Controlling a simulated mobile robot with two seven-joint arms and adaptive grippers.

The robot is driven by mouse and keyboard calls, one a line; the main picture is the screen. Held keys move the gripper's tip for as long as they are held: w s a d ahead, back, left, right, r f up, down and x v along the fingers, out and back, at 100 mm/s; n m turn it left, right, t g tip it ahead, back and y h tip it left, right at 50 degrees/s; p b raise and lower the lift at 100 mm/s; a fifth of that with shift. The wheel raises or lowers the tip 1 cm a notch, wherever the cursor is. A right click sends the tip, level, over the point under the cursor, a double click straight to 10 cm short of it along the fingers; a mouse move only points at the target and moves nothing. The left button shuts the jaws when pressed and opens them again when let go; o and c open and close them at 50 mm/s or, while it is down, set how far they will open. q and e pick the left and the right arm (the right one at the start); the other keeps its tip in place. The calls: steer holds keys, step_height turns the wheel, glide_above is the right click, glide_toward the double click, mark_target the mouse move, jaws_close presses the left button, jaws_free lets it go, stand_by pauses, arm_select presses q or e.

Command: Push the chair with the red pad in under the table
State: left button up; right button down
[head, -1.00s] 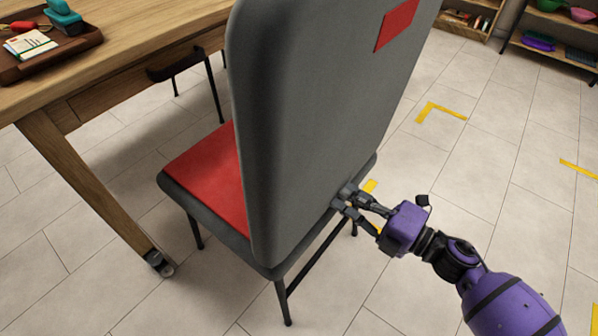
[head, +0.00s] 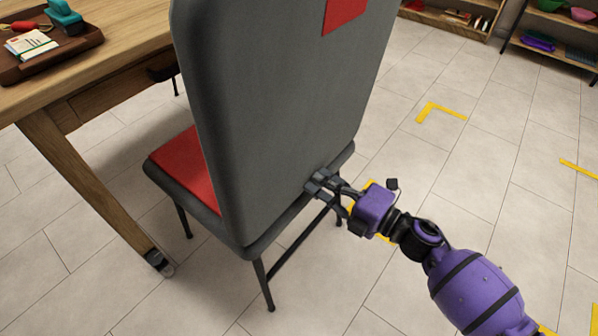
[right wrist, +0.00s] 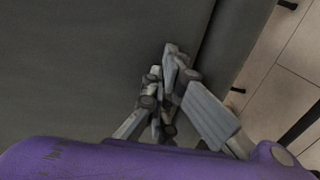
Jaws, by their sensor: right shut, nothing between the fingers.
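The chair with the red pad (head: 187,165) stands in the middle of the head view, its tall grey backrest (head: 270,110) toward me and a red patch (head: 343,14) near its top. The wooden table (head: 70,148) is to its left, and the seat points toward it. My right gripper (head: 314,183) is shut and empty, its fingertips at the lower right of the backrest, seemingly touching it. In the right wrist view the fingers (right wrist: 172,65) are together against the grey backrest (right wrist: 75,60). My left gripper is not in view.
A brown tray (head: 88,42) with a teal-handled item and cards lies on the table. A table leg with a castor (head: 158,262) stands left of the chair. Yellow floor marks (head: 428,110) lie to the right. Shelves (head: 560,45) stand at the back right. Open tiled floor lies between.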

steer(key=shift+x, duration=3.1)
steer(key=shift+b+x, duration=0.6)
steer(key=shift+x, duration=2.9)
steer(key=shift+b+x, duration=0.45)
steer(key=shift+x, duration=1.6)
steer(key=shift+b+x, duration=0.75)
steer(key=shift+x, duration=1.6)
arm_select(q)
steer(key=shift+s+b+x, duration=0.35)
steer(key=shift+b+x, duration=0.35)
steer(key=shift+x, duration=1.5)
arm_select(e)
steer(key=shift+x, duration=1.65)
steer(key=shift+s+d+p, duration=0.2)
steer(key=shift+d+p, duration=0.05)
steer(key=shift+p, duration=0.05)
steer(key=p+v, duration=0.3)
steer(key=v, duration=0.5)
steer(key=shift+w+p, duration=0.1)
steer(key=shift+p, duration=0.25)
steer(key=shift+s+d, duration=0.35)
steer(key=shift+d, duration=0.2)
steer(key=shift+s+d+p, duration=0.15)
steer(key=shift+p, duration=0.15)
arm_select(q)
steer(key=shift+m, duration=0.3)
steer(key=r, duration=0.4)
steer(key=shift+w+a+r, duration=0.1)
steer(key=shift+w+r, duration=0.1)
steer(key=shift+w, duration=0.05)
